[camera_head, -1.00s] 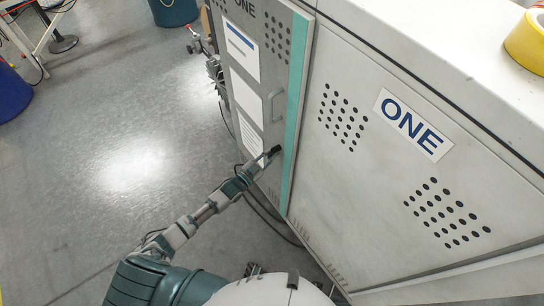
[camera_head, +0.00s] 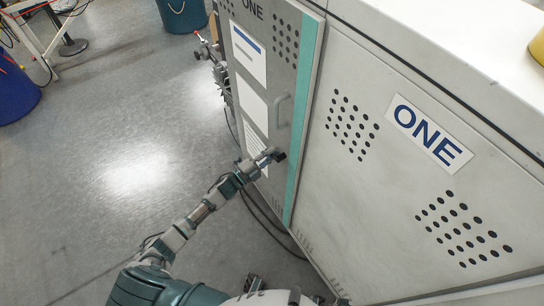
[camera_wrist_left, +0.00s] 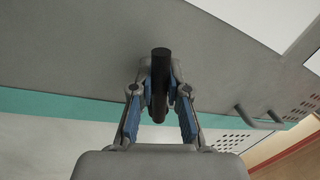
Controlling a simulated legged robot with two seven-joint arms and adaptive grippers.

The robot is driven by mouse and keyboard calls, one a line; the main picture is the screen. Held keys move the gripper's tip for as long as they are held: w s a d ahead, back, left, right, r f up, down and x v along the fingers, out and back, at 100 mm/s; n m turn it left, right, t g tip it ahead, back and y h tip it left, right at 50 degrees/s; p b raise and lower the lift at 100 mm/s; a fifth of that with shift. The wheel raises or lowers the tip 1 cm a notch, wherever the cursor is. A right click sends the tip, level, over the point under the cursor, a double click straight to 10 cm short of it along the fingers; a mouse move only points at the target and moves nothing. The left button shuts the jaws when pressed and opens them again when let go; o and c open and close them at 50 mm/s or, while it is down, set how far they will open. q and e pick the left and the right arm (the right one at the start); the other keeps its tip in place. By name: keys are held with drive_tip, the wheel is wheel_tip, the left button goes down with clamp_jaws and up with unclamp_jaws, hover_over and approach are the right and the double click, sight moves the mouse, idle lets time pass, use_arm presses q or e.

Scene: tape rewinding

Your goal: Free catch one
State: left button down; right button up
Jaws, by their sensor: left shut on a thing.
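The grey cabinet door (camera_head: 292,75) marked ONE has a teal strip along its right edge and a bar handle (camera_head: 281,108). A short black rod (camera_head: 280,156), which looks like the door's catch, sits low on the door, below the handle. My left gripper (camera_head: 268,158) is at this rod. In the left wrist view my left gripper (camera_wrist_left: 160,93) is shut on the black rod (camera_wrist_left: 160,62), which stands upright in the picture between the two fingers. The fingers hide part of the rod. My right gripper is not in view.
The cabinet's side panel (camera_head: 375,180) bears a second ONE label. A yellow tape roll (camera_head: 538,45) lies on the cabinet top. Cables run along the floor by the cabinet's foot. The floor (camera_head: 110,130) left of my arm is clear; bins stand farther back.

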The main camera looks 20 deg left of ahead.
use_arm(q)
drive_tip(key=shift+r+m+h, duration=0.1)
drive_tip(key=shift+m+h, duration=0.2)
drive_tip(key=shift+m, duration=1)
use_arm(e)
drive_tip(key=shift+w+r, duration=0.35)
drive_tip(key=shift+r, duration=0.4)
use_arm(q)
drive_tip(key=c, duration=1.1)
unclamp_jaws()
drive_tip(key=shift+c, duration=0.2)
drive_tip(key=shift+r, duration=0.1)
drive_tip(key=shift+a, duration=0.1)
drive_tip(key=v, duration=1.2)
drive_tip(key=shift+w+a, duration=0.1)
drive_tip(key=shift+a, duration=0.05)
